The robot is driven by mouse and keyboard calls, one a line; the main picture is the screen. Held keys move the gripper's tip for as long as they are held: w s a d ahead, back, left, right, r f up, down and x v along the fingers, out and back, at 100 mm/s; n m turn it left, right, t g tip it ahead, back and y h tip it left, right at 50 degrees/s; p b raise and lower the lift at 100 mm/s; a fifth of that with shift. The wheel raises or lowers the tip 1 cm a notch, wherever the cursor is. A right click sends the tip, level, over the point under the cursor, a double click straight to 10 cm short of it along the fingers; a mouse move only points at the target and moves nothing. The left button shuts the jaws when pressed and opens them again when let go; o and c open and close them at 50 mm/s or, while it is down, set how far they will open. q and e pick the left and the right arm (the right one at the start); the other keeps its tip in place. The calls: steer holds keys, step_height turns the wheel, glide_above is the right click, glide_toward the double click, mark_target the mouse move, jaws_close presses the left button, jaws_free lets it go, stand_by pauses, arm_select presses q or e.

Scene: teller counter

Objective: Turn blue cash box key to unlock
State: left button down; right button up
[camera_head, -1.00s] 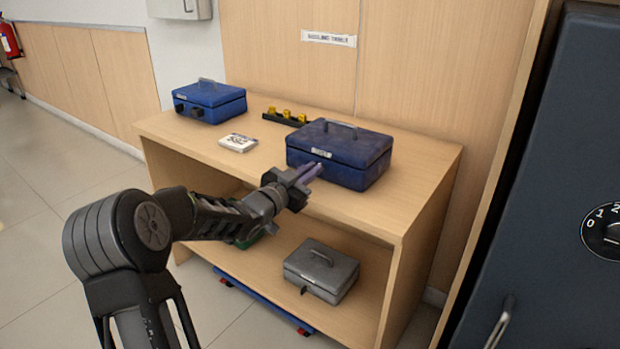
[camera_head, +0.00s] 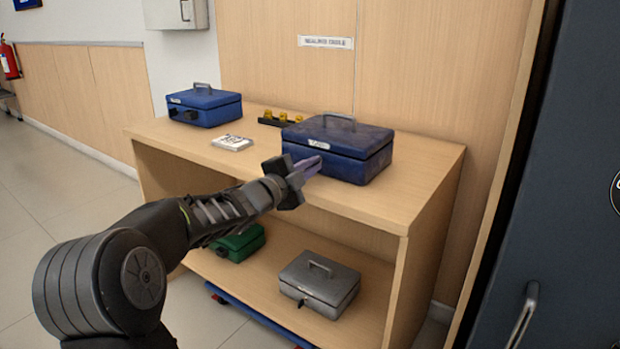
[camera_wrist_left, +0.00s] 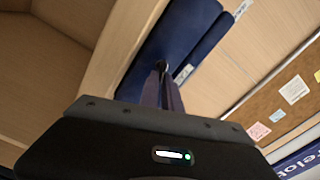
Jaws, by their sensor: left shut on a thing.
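A dark blue cash box (camera_head: 340,155) with a top handle and a white label stands on the top shelf. Its front faces my left gripper (camera_head: 312,166), whose fingertips are at the front face. In the left wrist view the box (camera_wrist_left: 170,45) fills the upper middle. There my left gripper (camera_wrist_left: 164,82) is shut on a small key (camera_wrist_left: 163,67) at the lock on the box's front. The fingers hide most of the key, so its turn angle cannot be told. The lid looks closed. My right gripper is in neither view.
A brighter blue cash box (camera_head: 205,106), a white card stack (camera_head: 232,142) and a dark tray with yellow pieces (camera_head: 281,118) share the top shelf. A grey box (camera_head: 320,284) and green box (camera_head: 240,243) sit below. A dark cabinet (camera_head: 560,170) stands right.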

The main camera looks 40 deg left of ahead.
arm_select(q)
steer(key=shift+f+m+b, duration=0.15)
steer(key=shift+m+b, duration=0.7)
steer(key=shift+m, duration=0.25)
steer(key=shift+f+m+b, duration=0.15)
steer(key=shift+m+b, duration=0.7)
steer(key=shift+m, duration=0.25)
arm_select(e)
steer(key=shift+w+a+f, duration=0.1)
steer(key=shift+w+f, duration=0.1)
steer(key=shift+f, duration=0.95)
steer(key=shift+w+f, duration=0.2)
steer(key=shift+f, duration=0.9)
arm_select(q)
steer(key=c, duration=1.6)
jaws_free()
steer(key=shift+o, duration=0.2)
steer(key=shift+s+r, duration=0.1)
steer(key=s+p, duration=0.1)
steer(key=s, duration=0.6)
steer(key=shift+s, duration=0.3)
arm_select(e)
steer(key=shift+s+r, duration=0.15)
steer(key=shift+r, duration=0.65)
